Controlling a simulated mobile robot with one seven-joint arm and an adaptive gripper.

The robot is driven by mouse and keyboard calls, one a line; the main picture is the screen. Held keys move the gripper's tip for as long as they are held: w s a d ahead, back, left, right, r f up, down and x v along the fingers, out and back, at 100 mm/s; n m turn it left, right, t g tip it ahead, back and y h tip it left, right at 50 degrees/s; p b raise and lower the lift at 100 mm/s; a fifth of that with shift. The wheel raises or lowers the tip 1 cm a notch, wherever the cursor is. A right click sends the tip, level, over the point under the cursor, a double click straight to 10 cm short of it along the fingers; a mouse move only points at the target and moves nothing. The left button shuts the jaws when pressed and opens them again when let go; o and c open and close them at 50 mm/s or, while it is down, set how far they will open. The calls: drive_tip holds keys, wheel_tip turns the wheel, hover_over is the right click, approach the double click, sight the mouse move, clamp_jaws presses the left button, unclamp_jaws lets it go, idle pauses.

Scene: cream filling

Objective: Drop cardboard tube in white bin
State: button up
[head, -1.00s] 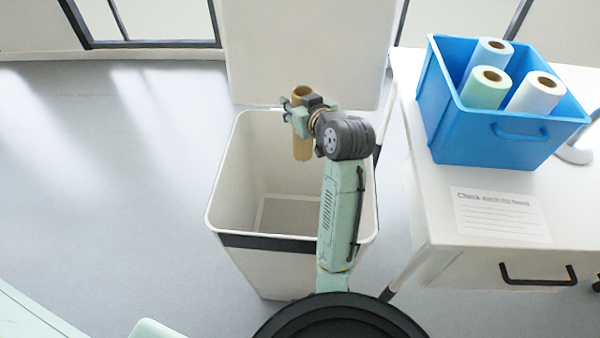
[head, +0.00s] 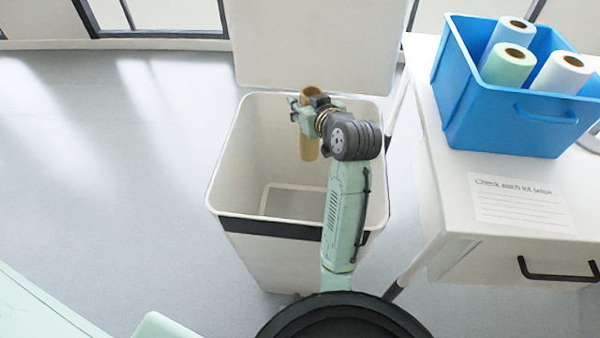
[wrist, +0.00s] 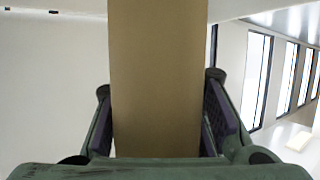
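The brown cardboard tube (head: 310,146) is upright in the head view, over the opening of the white bin. My gripper (head: 304,112) is shut on the tube near its upper part. In the wrist view, the tube (wrist: 157,80) stands between the two fingers of my gripper (wrist: 160,115). The white bin (head: 235,190) is open, with its lid (head: 310,45) raised at the back. The bin's floor shows empty where my arm does not cover it. How far the tube's lower end reaches into the bin is hard to tell.
A white table (head: 445,190) stands to the right of the bin. It holds a blue crate (head: 510,125) with several paper rolls (head: 508,65) and a printed sheet (head: 520,203). Grey floor (head: 120,140) is clear on the left.

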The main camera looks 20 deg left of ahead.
drive_tip(key=o, duration=0.8)
drive_tip(key=v, duration=1.2)
